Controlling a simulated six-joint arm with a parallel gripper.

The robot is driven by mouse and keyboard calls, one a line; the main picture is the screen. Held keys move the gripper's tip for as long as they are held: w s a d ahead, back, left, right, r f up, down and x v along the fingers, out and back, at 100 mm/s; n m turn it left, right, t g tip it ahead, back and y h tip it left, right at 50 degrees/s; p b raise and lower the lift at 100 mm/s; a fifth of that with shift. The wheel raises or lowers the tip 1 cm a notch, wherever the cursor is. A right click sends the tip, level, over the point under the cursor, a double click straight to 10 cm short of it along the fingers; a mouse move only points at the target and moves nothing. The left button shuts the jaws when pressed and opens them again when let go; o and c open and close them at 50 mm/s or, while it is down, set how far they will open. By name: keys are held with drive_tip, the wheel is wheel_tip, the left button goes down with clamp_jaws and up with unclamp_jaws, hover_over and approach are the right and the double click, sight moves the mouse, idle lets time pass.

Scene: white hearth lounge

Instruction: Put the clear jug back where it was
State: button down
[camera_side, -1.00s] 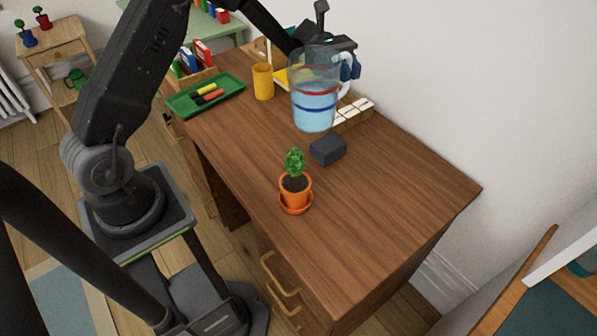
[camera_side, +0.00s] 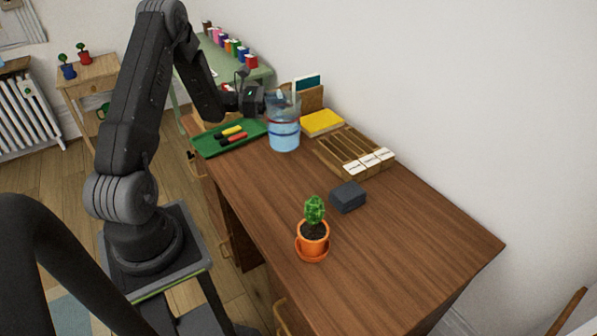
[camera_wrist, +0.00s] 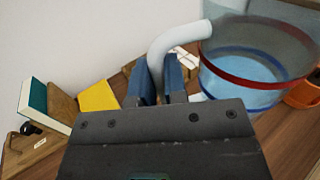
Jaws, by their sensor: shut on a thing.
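The clear jug (camera_side: 284,134) holds blue-tinted water and has a red and a blue band. It is upright over the far part of the desk, right beside the green tray (camera_side: 206,147). I cannot tell whether its base touches the desk. My gripper (camera_side: 264,101) is at the jug's upper part in the side view. In the wrist view, my gripper's blue fingers (camera_wrist: 160,84) are shut on the jug's pale handle (camera_wrist: 172,45), with the jug (camera_wrist: 240,72) to their right. The jug's base is hidden there.
A wooden slotted box (camera_side: 345,150) with white labels and a yellow pad (camera_side: 321,122) are right of the jug. A dark grey block (camera_side: 348,197) and potted cactus (camera_side: 313,237) stand nearer. Markers (camera_side: 232,136) lie in the tray. The desk's right front is clear.

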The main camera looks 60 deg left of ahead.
drive_tip(key=s+a+f+n+t+y, duration=0.35)
drive_tip(key=s+a+y, duration=0.3)
drive_tip(key=a, duration=0.25)
drive_tip(key=shift+n+g, duration=0.45)
drive_tip(key=shift+w+d+f, duration=0.95)
drive_tip(key=shift+w+f, duration=0.7)
drive_tip(key=shift+f, duration=0.2)
drive_tip(key=shift+w+d+f, duration=0.9)
drive_tip(key=shift+w+f, duration=0.7)
drive_tip(key=shift+f, duration=0.3)
drive_tip(key=shift+w+d+f, duration=0.95)
drive_tip(key=shift+w+f, duration=0.7)
drive_tip(key=shift+f, duration=0.2)
drive_tip(key=shift+f, duration=0.2)
drive_tip(key=c, duration=1.2)
unclamp_jaws()
drive_tip(key=shift+o, duration=0.2)
